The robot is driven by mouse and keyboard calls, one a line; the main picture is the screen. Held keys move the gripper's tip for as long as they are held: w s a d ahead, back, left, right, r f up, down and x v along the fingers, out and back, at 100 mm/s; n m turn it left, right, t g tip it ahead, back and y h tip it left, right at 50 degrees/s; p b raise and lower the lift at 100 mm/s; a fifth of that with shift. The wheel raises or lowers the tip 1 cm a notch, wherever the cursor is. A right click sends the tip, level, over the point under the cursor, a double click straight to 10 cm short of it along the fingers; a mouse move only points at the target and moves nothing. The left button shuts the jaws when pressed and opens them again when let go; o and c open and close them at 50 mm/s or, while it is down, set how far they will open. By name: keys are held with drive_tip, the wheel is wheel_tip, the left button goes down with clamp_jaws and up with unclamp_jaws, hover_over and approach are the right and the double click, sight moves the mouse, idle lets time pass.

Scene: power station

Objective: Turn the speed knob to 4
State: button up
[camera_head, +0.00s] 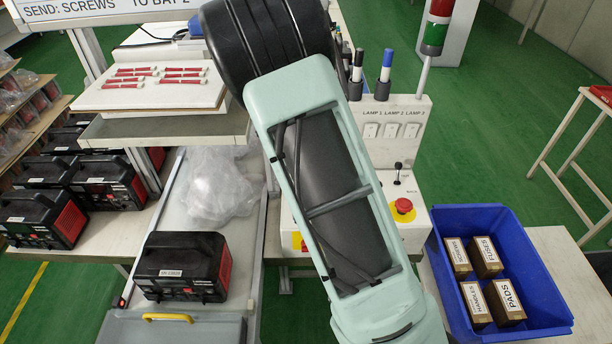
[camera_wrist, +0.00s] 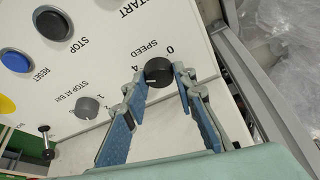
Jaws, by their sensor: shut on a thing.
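The black speed knob (camera_wrist: 158,69) is on the white control panel (camera_wrist: 100,60), beside the printed word SPEED, in the wrist view. A 0 and a 4 are printed near it. A small pale mark shows on the knob's lower part in the picture; I cannot tell exactly which number it points to. My gripper (camera_wrist: 159,73) has its two blue-padded fingers on either side of the knob and is shut on it. In the head view my arm hides the knob and the gripper.
A grey STOP AT BAY knob (camera_wrist: 87,108), a blue RESET button (camera_wrist: 16,60) and a black STOP button (camera_wrist: 50,23) are nearby. In the head view a red emergency button (camera_head: 403,207) and lamp switches (camera_head: 391,130) stand right of my arm, above a blue crate (camera_head: 545,300).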

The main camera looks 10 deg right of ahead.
idle(0.3)
drive_tip(key=o, duration=1.1)
drive_tip(key=shift+o, duration=0.2)
drive_tip(key=v, duration=1.2)
drive_tip(key=shift+s, duration=0.1)
